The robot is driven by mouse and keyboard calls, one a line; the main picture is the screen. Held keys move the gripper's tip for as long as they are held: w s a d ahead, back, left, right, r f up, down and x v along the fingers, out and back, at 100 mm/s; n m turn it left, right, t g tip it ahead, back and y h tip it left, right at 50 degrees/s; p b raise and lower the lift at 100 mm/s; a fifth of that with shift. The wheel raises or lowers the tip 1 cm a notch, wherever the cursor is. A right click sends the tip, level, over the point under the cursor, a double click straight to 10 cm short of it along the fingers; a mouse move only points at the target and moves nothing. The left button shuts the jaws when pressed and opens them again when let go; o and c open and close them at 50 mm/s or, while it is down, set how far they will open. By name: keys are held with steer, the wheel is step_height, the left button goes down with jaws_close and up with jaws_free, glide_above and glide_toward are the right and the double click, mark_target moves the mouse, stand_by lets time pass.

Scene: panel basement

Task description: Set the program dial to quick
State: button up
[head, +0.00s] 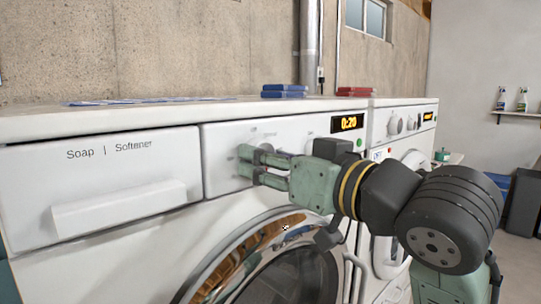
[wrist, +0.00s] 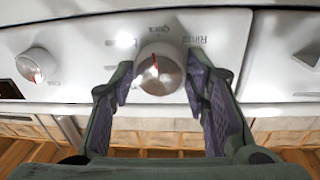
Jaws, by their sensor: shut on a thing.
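The program dial (wrist: 158,70) is a round silver-white knob with a red mark, which points roughly up in the wrist view. A label that looks like "Quick" (wrist: 140,29) is printed just above it, and one like "Rinse" (wrist: 193,40) to its upper right; glare makes them hard to read. My gripper (wrist: 158,82) has one finger on each side of the dial and is shut on it. In the head view my gripper (head: 248,165) is at the washer's panel (head: 222,140) and hides most of the dial.
A second knob (wrist: 37,65) is at the left of the wrist view. The washer's display (head: 348,123) reads 0:20. The soap drawer (head: 100,185) is left of my gripper, and the round door (head: 285,265) is below. A second machine (head: 405,130) stands to the right.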

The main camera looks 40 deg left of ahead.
steer(key=shift+m, duration=0.6)
steer(key=o, duration=1.2)
steer(key=shift+c, duration=0.2)
steer(key=s+d, duration=0.2)
steer(key=d, duration=0.9)
steer(key=shift+d, duration=0.4)
